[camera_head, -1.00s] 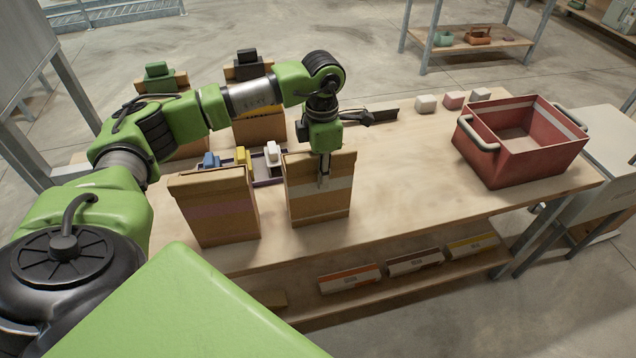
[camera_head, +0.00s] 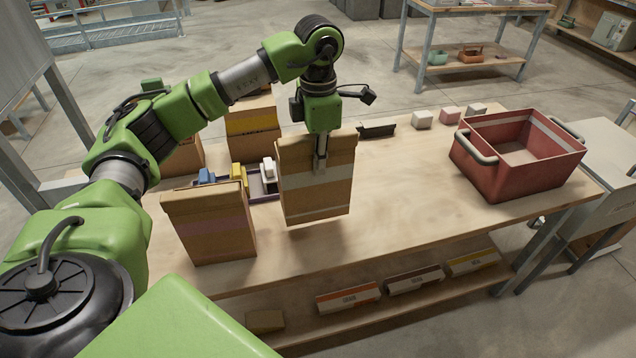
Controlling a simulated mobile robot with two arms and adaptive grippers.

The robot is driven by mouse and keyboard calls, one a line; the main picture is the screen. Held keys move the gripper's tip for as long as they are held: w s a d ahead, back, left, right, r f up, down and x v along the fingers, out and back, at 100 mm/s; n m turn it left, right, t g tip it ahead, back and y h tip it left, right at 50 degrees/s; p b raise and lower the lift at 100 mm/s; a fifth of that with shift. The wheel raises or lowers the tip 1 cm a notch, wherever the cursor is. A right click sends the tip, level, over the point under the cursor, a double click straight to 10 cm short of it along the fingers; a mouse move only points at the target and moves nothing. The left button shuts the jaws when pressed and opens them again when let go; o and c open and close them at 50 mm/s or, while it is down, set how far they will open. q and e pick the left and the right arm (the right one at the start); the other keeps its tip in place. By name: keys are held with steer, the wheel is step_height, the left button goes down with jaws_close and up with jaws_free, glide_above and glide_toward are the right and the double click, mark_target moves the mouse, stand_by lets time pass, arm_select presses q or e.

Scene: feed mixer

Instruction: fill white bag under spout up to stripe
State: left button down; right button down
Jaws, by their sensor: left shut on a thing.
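A brown paper bag with a white band (camera_head: 333,178) hangs from my left gripper (camera_head: 320,160) in the head view. The gripper points down and is shut on the bag's upper front wall. The bag is roughly upright, its bottom a little above the table. The inside of the bag is hidden. A second brown bag, with a faint pink band (camera_head: 212,228), stands on the table to its left. No spout can be made out. My right gripper is not in view.
The wooden table (camera_head: 410,190) is clear between the held bag and a red crate (camera_head: 515,178). A tray with blue, yellow and white items (camera_head: 268,172) sits behind the bags. A yellow-banded bag (camera_head: 252,122) stands farther back. Small blocks (camera_head: 450,115) lie along the far edge.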

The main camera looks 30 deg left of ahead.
arm_select(q)
steer(key=shift+r, duration=1.1)
